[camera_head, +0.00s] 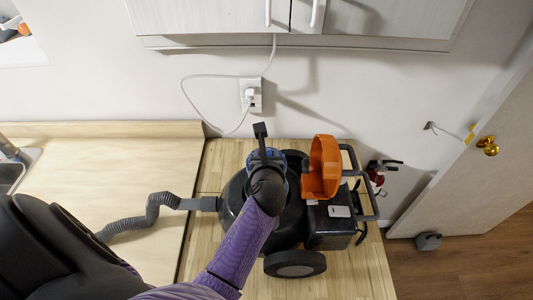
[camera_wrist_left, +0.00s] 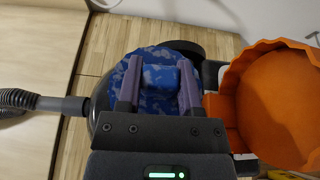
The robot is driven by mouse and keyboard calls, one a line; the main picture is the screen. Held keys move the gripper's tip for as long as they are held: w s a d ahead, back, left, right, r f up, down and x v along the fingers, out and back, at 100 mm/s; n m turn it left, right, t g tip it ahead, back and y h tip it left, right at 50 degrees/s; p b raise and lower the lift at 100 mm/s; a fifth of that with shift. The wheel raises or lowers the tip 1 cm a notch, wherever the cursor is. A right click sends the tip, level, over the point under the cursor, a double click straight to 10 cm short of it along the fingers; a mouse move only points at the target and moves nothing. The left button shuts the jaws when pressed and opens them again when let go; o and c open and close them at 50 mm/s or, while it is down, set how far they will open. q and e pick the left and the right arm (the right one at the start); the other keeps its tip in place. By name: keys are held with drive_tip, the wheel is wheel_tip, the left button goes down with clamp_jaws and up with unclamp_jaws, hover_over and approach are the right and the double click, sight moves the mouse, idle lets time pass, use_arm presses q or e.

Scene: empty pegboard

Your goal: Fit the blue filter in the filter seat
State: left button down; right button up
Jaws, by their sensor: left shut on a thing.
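The blue filter (camera_wrist_left: 152,98) has a mottled pattern and a raised block on top. My left gripper (camera_wrist_left: 160,75) is shut on that block. In the head view my left gripper (camera_head: 264,160) is over the open vacuum cleaner's black round body (camera_head: 235,205), and hides most of the filter (camera_head: 280,160). The filter is over the round opening; the filter seat is hidden beneath it. I cannot tell whether the filter rests in the seat or is held above it. My right gripper is not in view.
The orange lid (camera_head: 322,168) stands open to the right of the filter; it also shows in the wrist view (camera_wrist_left: 280,105). A grey hose (camera_head: 150,215) runs left from the body. A power cord reaches the wall outlet (camera_head: 250,95). Cabinets (camera_head: 390,15) hang above.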

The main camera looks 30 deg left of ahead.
use_arm(q)
drive_tip(key=shift+s+d+r, duration=0.15)
drive_tip(key=shift+s+d, duration=0.1)
drive_tip(key=shift+s, duration=0.15)
drive_tip(key=shift+w+f+p, duration=0.1)
drive_tip(key=shift+f+p, duration=0.15)
drive_tip(key=shift+p, duration=0.05)
wheel_tip(320, 180, down, 4)
drive_tip(key=b, duration=0.3)
drive_tip(key=shift+r, duration=0.1)
drive_tip(key=shift+f+b, duration=0.7)
drive_tip(key=shift+f, duration=0.2)
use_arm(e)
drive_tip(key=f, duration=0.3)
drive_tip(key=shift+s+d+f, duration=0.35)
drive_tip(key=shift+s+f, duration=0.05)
use_arm(q)
drive_tip(key=shift+r, duration=0.1)
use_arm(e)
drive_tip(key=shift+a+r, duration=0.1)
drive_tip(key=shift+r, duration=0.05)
use_arm(q)
drive_tip(key=shift+p, duration=0.3)
drive_tip(key=shift+a, duration=0.1)
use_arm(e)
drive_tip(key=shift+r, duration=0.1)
